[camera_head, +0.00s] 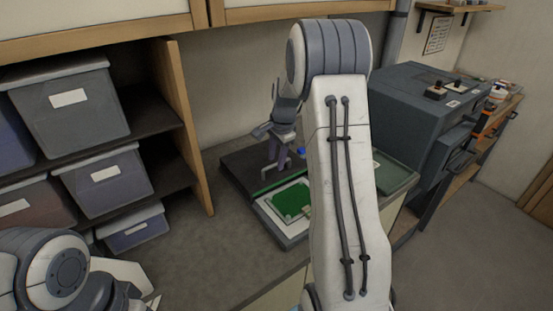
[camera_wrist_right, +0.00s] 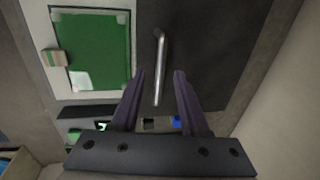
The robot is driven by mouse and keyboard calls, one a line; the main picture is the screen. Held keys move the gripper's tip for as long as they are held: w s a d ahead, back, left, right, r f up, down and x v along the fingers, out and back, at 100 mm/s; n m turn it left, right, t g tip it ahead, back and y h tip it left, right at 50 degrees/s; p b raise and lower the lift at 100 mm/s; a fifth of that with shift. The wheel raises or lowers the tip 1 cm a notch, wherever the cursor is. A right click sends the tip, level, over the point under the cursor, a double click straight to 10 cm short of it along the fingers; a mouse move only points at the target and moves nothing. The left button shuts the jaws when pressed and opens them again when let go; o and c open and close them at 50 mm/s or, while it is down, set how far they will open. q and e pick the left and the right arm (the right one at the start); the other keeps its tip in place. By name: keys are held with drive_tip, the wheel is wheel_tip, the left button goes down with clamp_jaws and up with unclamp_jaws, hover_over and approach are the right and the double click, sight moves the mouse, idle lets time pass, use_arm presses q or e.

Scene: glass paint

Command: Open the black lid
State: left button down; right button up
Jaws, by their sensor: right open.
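The black lid (camera_head: 240,166) is a flat dark panel on the counter, lying behind a green sheet in the head view. In the right wrist view the lid (camera_wrist_right: 215,50) fills the upper right and bears a long metal bar handle (camera_wrist_right: 159,60). My right gripper (camera_wrist_right: 157,78) is open, its two fingers on either side of the handle's lower end in that view. Contact cannot be told. In the head view the right gripper (camera_head: 281,152) is over the lid, and my right arm hides part of the area. My left gripper is out of view; only part of its arm shows.
A light frame with a green sheet (camera_head: 291,201) lies in front of the lid; a small block (camera_wrist_right: 54,57) sits at its edge. A large grey machine (camera_head: 415,105) stands right. Shelves with grey bins (camera_head: 75,100) stand left. Bare counter (camera_head: 215,240) lies front left.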

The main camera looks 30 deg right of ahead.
wheel_tip(320, 180, up, 10)
drive_tip(key=s+b, duration=0.2)
idle(0.5)
